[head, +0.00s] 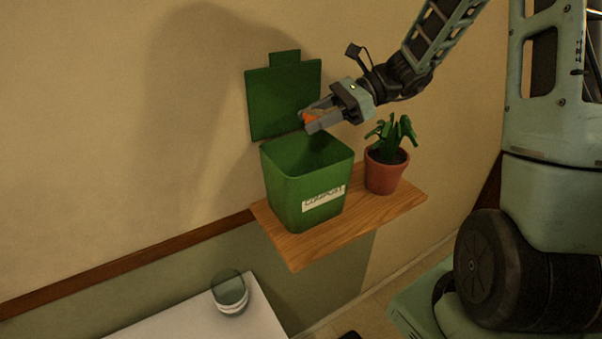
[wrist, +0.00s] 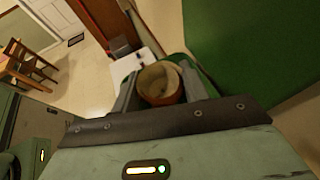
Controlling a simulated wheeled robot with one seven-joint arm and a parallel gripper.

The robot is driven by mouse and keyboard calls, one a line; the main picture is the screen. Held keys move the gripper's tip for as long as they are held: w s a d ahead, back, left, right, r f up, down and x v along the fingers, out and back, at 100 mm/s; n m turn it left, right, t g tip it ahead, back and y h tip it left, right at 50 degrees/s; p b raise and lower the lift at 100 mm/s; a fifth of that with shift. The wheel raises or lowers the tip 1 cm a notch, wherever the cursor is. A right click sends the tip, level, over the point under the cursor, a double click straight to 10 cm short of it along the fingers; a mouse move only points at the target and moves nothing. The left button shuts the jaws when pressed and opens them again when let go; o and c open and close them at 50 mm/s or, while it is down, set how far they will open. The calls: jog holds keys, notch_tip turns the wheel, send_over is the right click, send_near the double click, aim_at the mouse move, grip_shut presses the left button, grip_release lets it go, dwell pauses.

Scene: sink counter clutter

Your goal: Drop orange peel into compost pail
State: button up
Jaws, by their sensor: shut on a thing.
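The green compost pail (head: 300,195) stands upright on a wooden shelf, with its lid (head: 284,97) raised behind it against the wall. It bears a white label. My gripper (head: 312,121) is above the pail's opening, reaching in from the right. It is shut on the orange peel (head: 310,117), which shows as a small orange patch between the fingers. In the wrist view the peel (wrist: 160,84) is a brownish, cup-like piece between the fingers. A green surface fills the upper right of the wrist view. The inside bottom of the pail is hidden.
A potted plant (head: 385,172) in a terracotta pot stands on the wooden shelf (head: 300,254), right of the pail and below my arm. A glass (head: 230,295) stands on a white surface (head: 190,318) lower left. The wall is close behind the lid.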

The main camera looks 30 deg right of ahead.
jog(key=shift+f, duration=0.35)
jog(key=o, duration=1)
jog(key=shift+o, duration=0.2)
jog(key=shift+r, duration=0.1)
jog(key=b+v, duration=0.4)
jog(key=v, duration=1.3)
jog(key=shift+r, duration=0.15)
jog(key=shift+s+d, duration=0.1)
jog(key=shift+d, duration=0.05)
